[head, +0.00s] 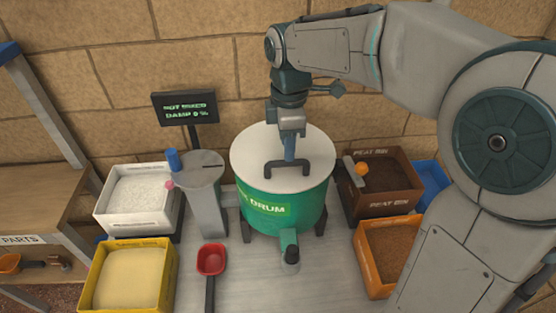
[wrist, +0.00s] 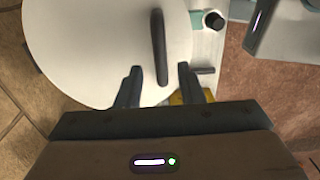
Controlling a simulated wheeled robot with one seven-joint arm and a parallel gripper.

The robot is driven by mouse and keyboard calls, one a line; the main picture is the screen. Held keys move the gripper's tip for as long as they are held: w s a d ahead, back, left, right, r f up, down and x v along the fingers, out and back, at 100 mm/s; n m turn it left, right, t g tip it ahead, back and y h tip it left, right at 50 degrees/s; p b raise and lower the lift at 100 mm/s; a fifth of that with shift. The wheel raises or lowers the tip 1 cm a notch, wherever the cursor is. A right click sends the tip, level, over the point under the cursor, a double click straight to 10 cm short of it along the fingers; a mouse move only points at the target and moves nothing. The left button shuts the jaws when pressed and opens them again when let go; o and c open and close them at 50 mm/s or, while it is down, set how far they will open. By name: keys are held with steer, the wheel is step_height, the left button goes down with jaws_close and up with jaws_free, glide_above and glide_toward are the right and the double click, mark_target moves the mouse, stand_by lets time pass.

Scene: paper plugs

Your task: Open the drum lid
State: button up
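The green drum (head: 262,209) stands in the middle of the bench with its white round lid (head: 254,150) lying on top. The lid has a dark bar handle (head: 301,164). In the wrist view the lid (wrist: 90,45) fills the upper left, and the handle (wrist: 158,42) runs nearly upright in the picture. My gripper (head: 289,158) points down at the handle. In the wrist view my gripper (wrist: 161,78) is open, with the handle's lower end showing between its two fingers. Whether a finger touches the handle I cannot tell.
A brown peat bin (head: 384,205) and an orange bin (head: 363,268) stand right of the drum. A white bin (head: 104,211), a yellow bin (head: 91,280) and a grey post (head: 205,206) stand left. A red scoop (head: 211,260) lies in front. A display (head: 185,107) stands behind.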

steer(key=shift+f, duration=0.2)
steer(key=shift+f+b, duration=1.55)
steer(key=shift+f, duration=0.95)
jaws_close()
